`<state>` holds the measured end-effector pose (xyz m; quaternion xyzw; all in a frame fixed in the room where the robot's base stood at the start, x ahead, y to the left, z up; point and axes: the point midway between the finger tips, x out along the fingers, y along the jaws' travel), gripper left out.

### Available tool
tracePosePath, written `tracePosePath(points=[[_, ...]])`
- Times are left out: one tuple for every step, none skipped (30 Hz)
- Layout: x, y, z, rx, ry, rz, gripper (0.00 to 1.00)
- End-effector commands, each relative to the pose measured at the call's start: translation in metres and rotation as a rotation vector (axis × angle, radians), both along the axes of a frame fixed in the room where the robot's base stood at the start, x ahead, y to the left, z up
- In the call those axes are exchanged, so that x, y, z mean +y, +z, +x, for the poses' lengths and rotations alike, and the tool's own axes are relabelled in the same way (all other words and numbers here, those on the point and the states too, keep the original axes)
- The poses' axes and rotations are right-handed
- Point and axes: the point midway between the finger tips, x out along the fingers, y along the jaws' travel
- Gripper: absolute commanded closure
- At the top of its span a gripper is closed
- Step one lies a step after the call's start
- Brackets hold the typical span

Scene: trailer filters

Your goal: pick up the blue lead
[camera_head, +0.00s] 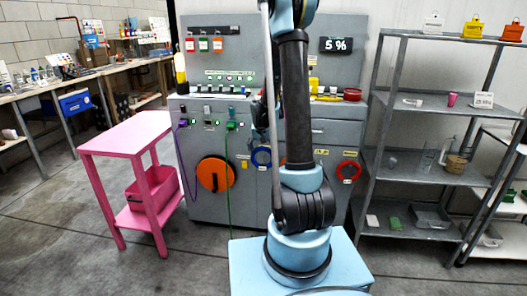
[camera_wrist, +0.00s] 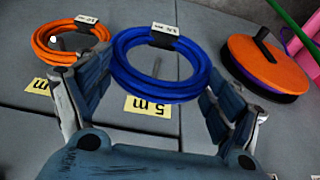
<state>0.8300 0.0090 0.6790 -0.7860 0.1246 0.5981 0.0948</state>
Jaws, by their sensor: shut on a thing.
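The blue lead (camera_wrist: 122,52) is a coiled ring with a dark tag, in the middle of the wrist view. It is in front of the grey panel, with a peg showing inside its ring. My gripper (camera_wrist: 158,92) has one finger at each side of the coil, spread wide and shut on it. In the head view the blue lead (camera_head: 261,156) shows on the cabinet front, just left of my arm. My gripper's fingertips cannot be made out there.
An orange-red coil (camera_wrist: 40,50) hangs beside the blue lead. An orange reel (camera_wrist: 270,62) is on its other side. A green cable (camera_head: 229,170) hangs down the cabinet front. A pink table (camera_head: 125,134) stands left, a metal shelf (camera_head: 425,98) right.

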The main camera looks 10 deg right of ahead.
Motion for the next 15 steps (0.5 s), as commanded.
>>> tracePosePath(points=[[0.004, 0.0, -0.012, 0.0, 0.002, -0.001, 0.48], [0.006, 0.0, -0.018, 0.0, 0.003, 0.0, 0.48], [0.009, 0.0, -0.027, 0.0, 0.004, 0.0, 0.48], [0.012, 0.0, -0.035, 0.0, 0.003, 0.0, 0.48], [0.014, 0.0, -0.042, 0.0, 0.002, 0.0, 0.48], [0.017, 0.0, -0.052, 0.0, 0.003, 0.0, 0.48], [0.02, 0.0, -0.06, 0.0, 0.004, 0.0, 0.48], [0.022, 0.0, -0.067, 0.0, 0.004, 0.0, 0.48], [0.025, 0.0, -0.077, 0.0, 0.003, 0.0, 0.48], [0.027, 0.0, -0.084, 0.0, 0.003, -0.001, 0.48], [0.029, 0.0, -0.09, 0.0, 0.004, -0.001, 0.48], [0.032, 0.0, -0.098, 0.0, 0.004, -0.001, 0.48], [0.034, 0.0, -0.104, 0.0, 0.003, -0.001, 0.48], [0.035, 0.0, -0.109, 0.0, 0.003, -0.001, 0.48], [0.037, 0.0, -0.115, 0.0, 0.003, -0.001, 0.48]])
